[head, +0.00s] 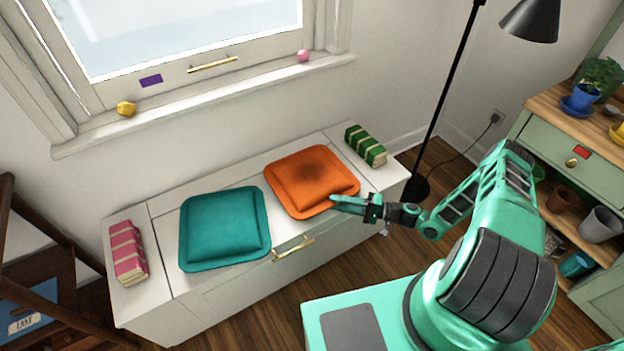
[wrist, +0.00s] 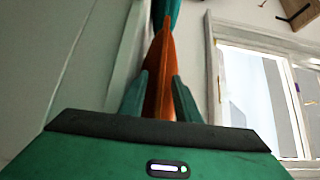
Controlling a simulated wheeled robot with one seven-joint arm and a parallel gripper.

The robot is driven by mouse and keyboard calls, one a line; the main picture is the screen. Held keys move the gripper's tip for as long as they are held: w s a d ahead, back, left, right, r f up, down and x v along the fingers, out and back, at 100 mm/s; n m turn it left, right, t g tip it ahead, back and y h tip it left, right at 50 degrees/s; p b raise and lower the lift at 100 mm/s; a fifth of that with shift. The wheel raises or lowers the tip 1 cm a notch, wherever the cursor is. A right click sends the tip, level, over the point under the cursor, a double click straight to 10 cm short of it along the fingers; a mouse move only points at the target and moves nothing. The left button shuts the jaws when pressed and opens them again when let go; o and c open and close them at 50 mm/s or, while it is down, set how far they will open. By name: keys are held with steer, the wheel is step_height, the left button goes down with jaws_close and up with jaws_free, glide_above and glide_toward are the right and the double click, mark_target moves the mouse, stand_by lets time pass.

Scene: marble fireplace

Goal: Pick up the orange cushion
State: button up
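The orange cushion (head: 308,181) lies on the right part of the white bench (head: 285,226), with its front right edge at my gripper (head: 350,203). In the wrist view the cushion (wrist: 160,75) shows edge-on as an orange wedge. It fills the narrow gap between the two green fingers of my gripper (wrist: 160,98), which look shut on its rim. The cushion still appears to rest on the bench; whether its gripped edge is lifted cannot be told. The finger on the far side is partly hidden in the head view.
A teal cushion (head: 225,228) lies just left of the orange one. Pink books (head: 128,252) and green books (head: 366,145) sit at the bench ends. A black floor lamp (head: 440,100) stands behind right. A green cabinet (head: 565,150) with pots is at the right.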

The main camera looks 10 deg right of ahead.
jaws_close()
steer(key=shift+r, duration=0.5)
steer(key=r, duration=0.3)
steer(key=shift+s+a+r, duration=0.15)
steer(key=shift+a+r, duration=0.15)
steer(key=shift+r, duration=0.05)
steer(key=s+a+r, duration=0.4)
steer(key=a+r, duration=0.6)
steer(key=r, duration=0.2)
steer(key=shift+s+r, duration=0.2)
